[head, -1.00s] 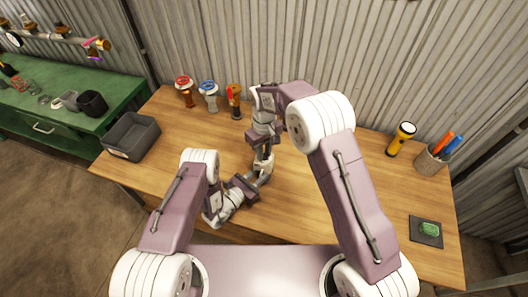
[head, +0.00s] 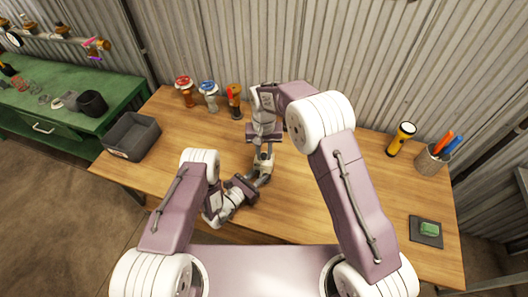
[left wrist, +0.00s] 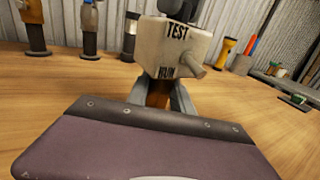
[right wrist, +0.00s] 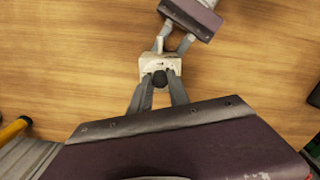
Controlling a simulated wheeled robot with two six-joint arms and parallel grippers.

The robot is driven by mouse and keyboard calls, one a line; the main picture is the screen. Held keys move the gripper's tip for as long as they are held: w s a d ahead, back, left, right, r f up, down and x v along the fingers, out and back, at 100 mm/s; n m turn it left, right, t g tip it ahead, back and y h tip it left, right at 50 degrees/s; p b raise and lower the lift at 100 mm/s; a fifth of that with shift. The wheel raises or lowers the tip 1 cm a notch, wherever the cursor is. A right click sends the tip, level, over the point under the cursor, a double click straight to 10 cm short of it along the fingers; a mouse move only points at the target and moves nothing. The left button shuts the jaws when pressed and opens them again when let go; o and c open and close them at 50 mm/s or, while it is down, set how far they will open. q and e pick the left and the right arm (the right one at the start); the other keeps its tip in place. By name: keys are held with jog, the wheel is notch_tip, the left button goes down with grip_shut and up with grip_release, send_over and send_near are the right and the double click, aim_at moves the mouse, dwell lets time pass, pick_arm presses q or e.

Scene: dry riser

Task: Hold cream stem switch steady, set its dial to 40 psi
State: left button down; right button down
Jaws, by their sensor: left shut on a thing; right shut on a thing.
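The cream stem switch (left wrist: 172,48) stands upright above the table, with TEST and RUN lettering and a small lever on its side. Its brown stem (left wrist: 158,95) is between the fingers of my left gripper (left wrist: 168,98), which is shut on it. In the right wrist view the cream housing (right wrist: 158,64) has a black dial (right wrist: 160,79) on top. My right gripper (right wrist: 160,90) is shut on that dial from above. The dial's scale and setting cannot be read. In the head view the switch (head: 262,162) is small and partly hidden by my grippers.
Red (head: 184,90), blue (head: 208,94) and orange-topped (head: 234,100) fittings stand at the back. A grey bin (head: 132,137) is at the left. A yellow flashlight (head: 401,139), a pen cup (head: 432,158) and a green block on a dark pad (head: 427,241) are at the right.

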aim_at(264, 155)
dwell(0.4)
jog(key=c, duration=1.2)
grip_release()
jog(key=shift+c, duration=0.2)
notch_tip(264, 155, up, 12)
pick_arm(q)
jog(key=c, duration=1)
grip_release()
jog(key=shift+c, duration=0.2)
